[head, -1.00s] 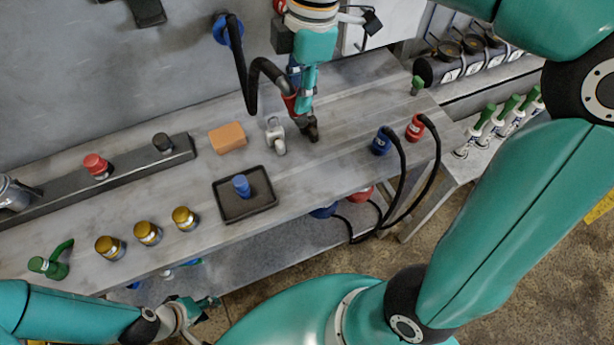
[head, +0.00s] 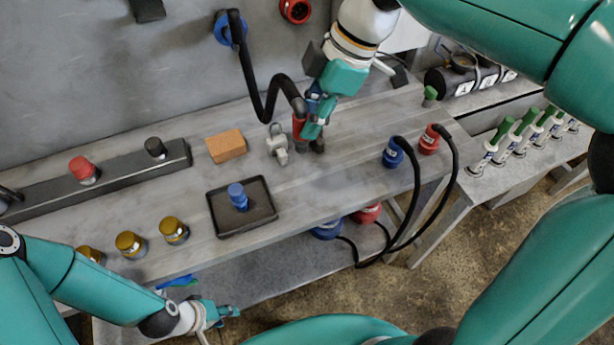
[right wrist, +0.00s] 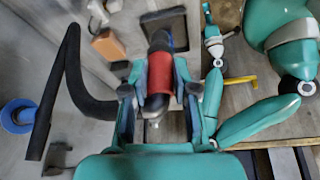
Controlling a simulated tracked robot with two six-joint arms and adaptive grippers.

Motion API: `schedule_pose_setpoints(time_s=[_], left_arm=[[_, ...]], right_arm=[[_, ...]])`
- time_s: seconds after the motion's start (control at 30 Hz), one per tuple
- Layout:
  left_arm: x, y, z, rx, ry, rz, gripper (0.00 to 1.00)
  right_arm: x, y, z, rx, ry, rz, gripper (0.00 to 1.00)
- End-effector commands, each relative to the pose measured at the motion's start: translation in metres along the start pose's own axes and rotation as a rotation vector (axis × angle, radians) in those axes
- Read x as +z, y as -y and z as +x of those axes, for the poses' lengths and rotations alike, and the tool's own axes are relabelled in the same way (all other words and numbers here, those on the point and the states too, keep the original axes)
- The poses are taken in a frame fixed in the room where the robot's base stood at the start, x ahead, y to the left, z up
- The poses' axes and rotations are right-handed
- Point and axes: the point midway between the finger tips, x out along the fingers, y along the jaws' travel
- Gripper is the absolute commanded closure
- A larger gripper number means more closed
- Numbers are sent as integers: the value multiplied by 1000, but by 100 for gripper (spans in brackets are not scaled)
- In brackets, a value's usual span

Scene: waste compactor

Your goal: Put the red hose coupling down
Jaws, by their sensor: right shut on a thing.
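The red hose coupling (head: 299,128) is at the end of a black hose (head: 268,95), above the back middle of the grey workbench (head: 345,175). It stands nearly upright; I cannot tell whether its lower end touches the bench. My right gripper (head: 312,128) is shut on it. In the right wrist view the red coupling (right wrist: 160,73) sits between the two fingers of the right gripper (right wrist: 158,88). My left gripper (head: 225,312) is low at the bench's front edge, far from the coupling; its jaws are too small to read.
A grey-white fitting (head: 277,145) and an orange block (head: 226,146) lie just left of the coupling. A black tray (head: 262,222) holds a blue part (head: 238,196). Blue (head: 393,153) and red (head: 429,140) hose connectors stand at right. Bench between them and the coupling is clear.

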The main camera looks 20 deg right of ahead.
Motion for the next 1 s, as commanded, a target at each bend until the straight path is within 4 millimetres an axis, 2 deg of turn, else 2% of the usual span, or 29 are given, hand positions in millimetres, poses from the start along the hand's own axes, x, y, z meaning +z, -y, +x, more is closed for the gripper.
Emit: schedule_pose_setpoints(time_s=[0.03,0.2,0.33,0.63,0.83,1.0], left_arm=[[0,1,3,0,0,0,60],[0,2,7,0,0,0,60],[0,3,8,0,0,0,60],[0,3,9,0,0,0,60],[0,4,11,0,0,0,60],[0,4,11,0,0,0,60]], right_arm=[[7,1,15,-4,2,2,100],[24,2,57,-5,2,2,100],[33,2,80,-3,1,0,100],[43,2,104,-3,2,-1,100],[53,3,130,-3,2,-1,100],[55,2,136,1,0,-2,100]])
